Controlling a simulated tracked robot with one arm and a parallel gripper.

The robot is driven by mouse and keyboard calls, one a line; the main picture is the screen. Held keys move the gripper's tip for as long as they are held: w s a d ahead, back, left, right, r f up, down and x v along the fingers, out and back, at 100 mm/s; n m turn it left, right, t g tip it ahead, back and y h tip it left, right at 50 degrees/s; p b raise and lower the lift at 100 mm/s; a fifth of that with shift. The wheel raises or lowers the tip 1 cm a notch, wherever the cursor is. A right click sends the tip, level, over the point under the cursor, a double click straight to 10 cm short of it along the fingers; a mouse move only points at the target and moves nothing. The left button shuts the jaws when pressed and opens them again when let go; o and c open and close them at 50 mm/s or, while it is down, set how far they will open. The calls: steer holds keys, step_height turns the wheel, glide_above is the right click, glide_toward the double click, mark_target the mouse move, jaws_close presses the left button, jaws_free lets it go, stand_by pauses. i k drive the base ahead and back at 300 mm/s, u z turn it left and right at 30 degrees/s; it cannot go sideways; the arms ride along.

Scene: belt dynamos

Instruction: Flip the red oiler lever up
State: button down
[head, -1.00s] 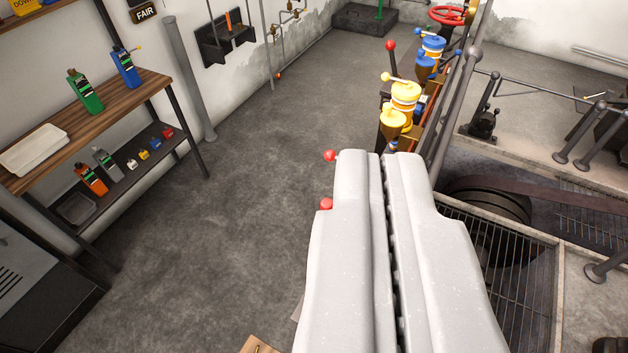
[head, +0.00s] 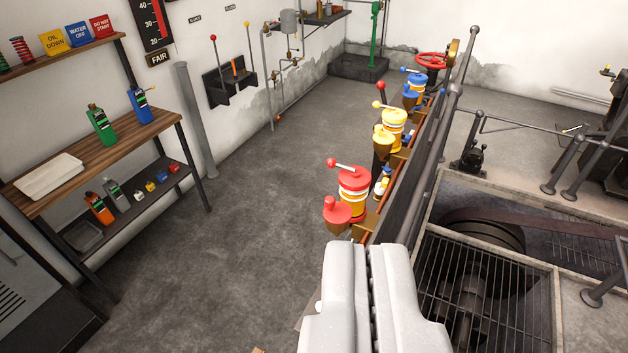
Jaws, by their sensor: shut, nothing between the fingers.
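The red oiler (head: 355,183) stands nearest in the row along the railing, with a red lid, a pale and orange banded body and a red cup (head: 338,211) at its front left. Its lever (head: 342,165) has a red ball at the left end and a pale rod that lies close to level, tilted slightly, over the lid. My gripper (head: 366,246) is shut and empty. Its tips are below the red oiler in the picture and appear apart from it. The oiler's lower mount is partly hidden.
A yellow oiler (head: 392,127) and a blue oiler (head: 416,84) stand farther along the railing (head: 425,165). A grated pit (head: 480,290) lies to the right. A shelf with bottles (head: 100,160) is at the left. The floor (head: 240,200) between is clear.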

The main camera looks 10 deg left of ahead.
mark_target(331, 163)
steer(key=u, duration=0.7)
steer(key=i, duration=0.55)
steer(key=z, duration=0.3)
